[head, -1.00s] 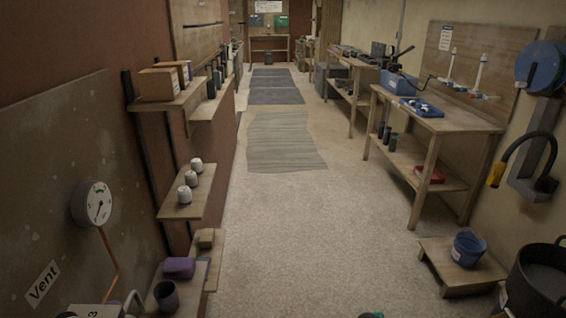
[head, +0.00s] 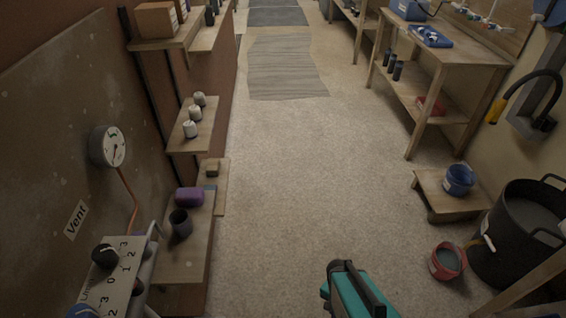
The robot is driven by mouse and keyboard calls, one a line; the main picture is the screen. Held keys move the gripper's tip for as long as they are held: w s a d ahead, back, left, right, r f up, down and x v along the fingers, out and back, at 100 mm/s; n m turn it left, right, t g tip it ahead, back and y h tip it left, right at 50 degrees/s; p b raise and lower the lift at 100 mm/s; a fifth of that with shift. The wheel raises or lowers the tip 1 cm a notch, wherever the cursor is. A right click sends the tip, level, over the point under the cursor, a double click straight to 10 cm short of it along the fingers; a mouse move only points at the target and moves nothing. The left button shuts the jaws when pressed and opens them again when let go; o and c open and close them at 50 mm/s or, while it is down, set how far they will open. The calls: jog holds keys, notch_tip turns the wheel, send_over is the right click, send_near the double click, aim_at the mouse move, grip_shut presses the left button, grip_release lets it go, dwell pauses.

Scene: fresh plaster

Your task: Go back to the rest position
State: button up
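My gripper and arm do not show clearly in the head view, so I cannot see what the gripper holds or whether it is open. A teal thing with a black handle-like bar (head: 356,292) shows at the bottom edge, right of centre. It is cut off by the frame, and I cannot tell fully what it is.
A wide strip of bare floor (head: 285,190) runs ahead to a grey mat (head: 285,68). At left are wall shelves (head: 185,140), a dial gauge (head: 108,147) and a knob panel (head: 110,285). At right stand a workbench (head: 450,55), blue bucket (head: 459,181), red pot (head: 446,263) and black tub (head: 505,255).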

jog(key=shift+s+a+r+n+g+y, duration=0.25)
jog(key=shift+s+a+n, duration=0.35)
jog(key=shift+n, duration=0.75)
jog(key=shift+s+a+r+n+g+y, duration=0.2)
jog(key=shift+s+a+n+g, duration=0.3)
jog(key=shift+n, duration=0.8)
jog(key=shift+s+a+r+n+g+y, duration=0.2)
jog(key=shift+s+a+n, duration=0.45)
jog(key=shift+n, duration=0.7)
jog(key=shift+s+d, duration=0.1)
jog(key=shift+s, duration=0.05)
